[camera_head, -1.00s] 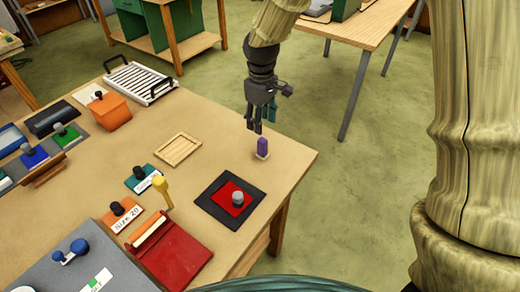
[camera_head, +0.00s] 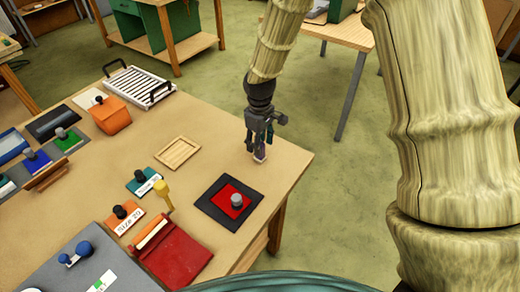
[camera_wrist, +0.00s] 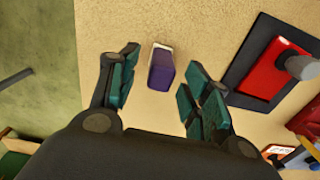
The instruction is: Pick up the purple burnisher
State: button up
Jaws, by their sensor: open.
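The purple burnisher (camera_wrist: 161,72) stands on the table, between and slightly beyond my open fingers in the wrist view, closer to the right finger. It is a small purple block with a pale end. My gripper (camera_wrist: 158,85) has its jaws apart with nothing held. In the head view my gripper (camera_head: 258,146) points down over the burnisher near the table's right corner. There the fingers mostly hide the burnisher, and only its pale base (camera_head: 259,157) shows clearly.
A black-framed red panel with a grey knob (camera_head: 229,200) lies nearby on the wooden table (camera_head: 202,112). A shallow wooden tray (camera_head: 178,153) lies to the left. The table's right edge is close.

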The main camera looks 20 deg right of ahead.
aim_at(261, 160)
jog(key=shift+f+p, duration=0.35)
jog(key=shift+f, duration=1)
jog(key=c, duration=1)
